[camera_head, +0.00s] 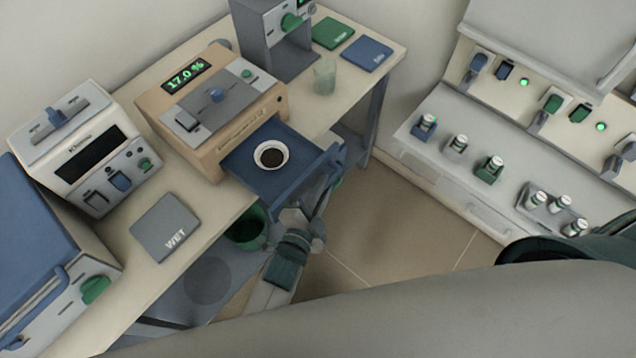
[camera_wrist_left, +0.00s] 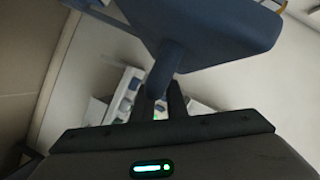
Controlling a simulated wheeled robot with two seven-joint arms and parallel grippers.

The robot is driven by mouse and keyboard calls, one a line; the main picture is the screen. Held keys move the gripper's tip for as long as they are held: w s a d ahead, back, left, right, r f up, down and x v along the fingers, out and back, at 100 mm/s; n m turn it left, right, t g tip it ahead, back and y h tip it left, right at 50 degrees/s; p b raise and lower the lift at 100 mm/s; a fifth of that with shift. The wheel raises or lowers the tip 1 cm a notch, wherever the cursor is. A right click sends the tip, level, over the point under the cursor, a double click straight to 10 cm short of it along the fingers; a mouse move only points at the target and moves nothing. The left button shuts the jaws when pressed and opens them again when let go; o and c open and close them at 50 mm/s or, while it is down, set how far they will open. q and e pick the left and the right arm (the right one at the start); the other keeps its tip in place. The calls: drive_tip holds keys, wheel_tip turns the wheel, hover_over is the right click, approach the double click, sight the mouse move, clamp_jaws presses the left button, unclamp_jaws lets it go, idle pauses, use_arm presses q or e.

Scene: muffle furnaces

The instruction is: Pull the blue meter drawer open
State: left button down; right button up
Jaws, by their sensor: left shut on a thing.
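The tan meter (camera_head: 215,105) stands on the bench in the head view, its display reading 17.0 %. Its blue drawer (camera_head: 285,180) is out from the front, with a white cup (camera_head: 271,155) of dark contents in it. My left gripper (camera_head: 326,185) is at the drawer's front end, partly hidden by it. In the left wrist view my left gripper (camera_wrist_left: 162,100) is shut on the drawer's blue handle (camera_wrist_left: 165,68), under the drawer front (camera_wrist_left: 215,30). My right gripper is not in view.
A grey WET pad (camera_head: 166,228) lies on the bench in front of a white instrument (camera_head: 80,150). A glass beaker (camera_head: 325,77) stands near the bench edge. A green bin (camera_head: 247,228) sits below. A white station (camera_head: 480,140) with several vials is at right, beyond open floor.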

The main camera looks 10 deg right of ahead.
use_arm(q)
drive_tip(key=c, duration=2)
unclamp_jaws()
drive_tip(key=shift+c, duration=0.2)
drive_tip(key=shift+s+a, duration=0.3)
drive_tip(key=shift+s, duration=0.1)
drive_tip(key=b+v, duration=0.4)
drive_tip(key=v, duration=1.2)
drive_tip(key=shift+s+r, duration=0.15)
drive_tip(key=shift+s, duration=0.05)
drive_tip(key=shift+a, duration=0.1)
